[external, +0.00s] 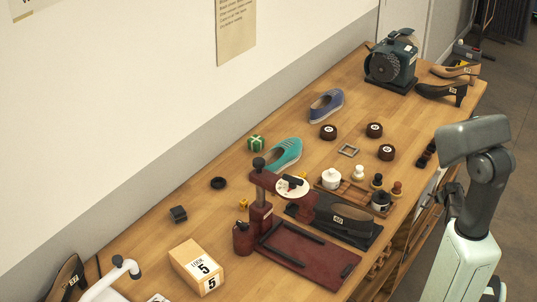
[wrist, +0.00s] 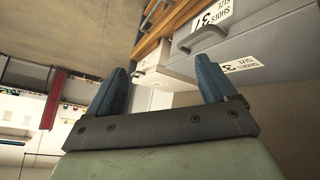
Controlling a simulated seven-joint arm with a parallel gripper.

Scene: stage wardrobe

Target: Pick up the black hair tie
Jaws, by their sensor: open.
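A small black ring (external: 218,183), which looks like the black hair tie, lies flat on the wooden table left of the teal shoe. Bare wood surrounds it. My gripper (wrist: 161,66) shows in the wrist view with its two blue fingers wide apart and nothing between them. It faces drawers rather than the tabletop. In the external view my arm stands at the right, beyond the table's front edge, far from the ring. The hair tie is not in the wrist view.
Between my arm and the ring stand a dark red press (external: 262,215), a black shoe (external: 345,224) and a wooden tray (external: 352,193) with small pots.

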